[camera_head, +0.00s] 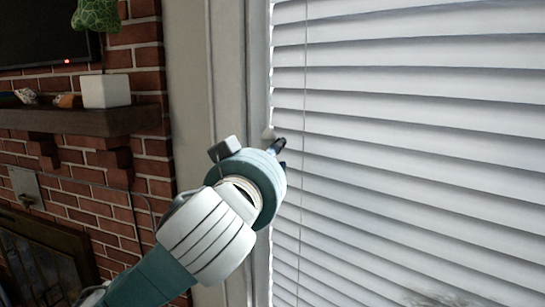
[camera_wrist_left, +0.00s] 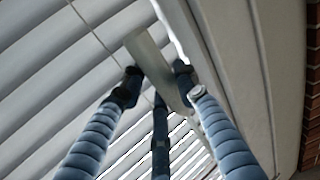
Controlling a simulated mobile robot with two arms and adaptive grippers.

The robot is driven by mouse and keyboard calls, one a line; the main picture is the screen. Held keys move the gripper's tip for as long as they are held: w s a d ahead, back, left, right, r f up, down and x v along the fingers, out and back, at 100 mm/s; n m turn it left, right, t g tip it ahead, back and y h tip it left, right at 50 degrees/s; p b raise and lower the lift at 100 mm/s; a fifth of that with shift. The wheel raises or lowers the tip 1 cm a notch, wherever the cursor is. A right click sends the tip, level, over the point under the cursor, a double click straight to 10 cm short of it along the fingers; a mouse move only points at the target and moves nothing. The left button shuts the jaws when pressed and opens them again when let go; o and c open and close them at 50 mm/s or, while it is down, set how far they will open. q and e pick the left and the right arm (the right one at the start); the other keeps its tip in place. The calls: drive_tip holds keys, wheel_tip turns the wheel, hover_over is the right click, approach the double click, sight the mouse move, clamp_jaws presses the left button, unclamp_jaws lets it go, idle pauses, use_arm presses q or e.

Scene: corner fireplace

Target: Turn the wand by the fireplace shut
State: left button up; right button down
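The wand (camera_wrist_left: 152,62) is a pale, smooth bar in the left wrist view, running between the dark fingertips of my left gripper (camera_wrist_left: 157,80). The fingertips lie close against both its sides, with the third finger below. In the head view my left gripper (camera_head: 278,150) is at the window's left edge, mostly hidden behind its own wrist. A small pale end, likely of the wand (camera_head: 268,133), shows just above the fingers. The white blind (camera_head: 410,120) has slats that look tilted, with bright gaps low in the wrist view. My right gripper is not in view.
The window frame (camera_head: 256,60) stands just left of the blind. A thin cord (camera_head: 305,90) hangs before the slats. The brick fireplace wall (camera_head: 139,75) with its dark mantel (camera_head: 85,121) and a white box (camera_head: 105,91) is at left.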

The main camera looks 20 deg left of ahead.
use_arm(q)
drive_tip(key=o, duration=0.4)
drive_tip(key=shift+f, duration=0.2)
drive_tip(key=shift+r, duration=0.1)
drive_tip(key=shift+r, duration=0.15)
wheel_tip(320, 180, up, 10)
drive_tip(key=shift+f, duration=0.2)
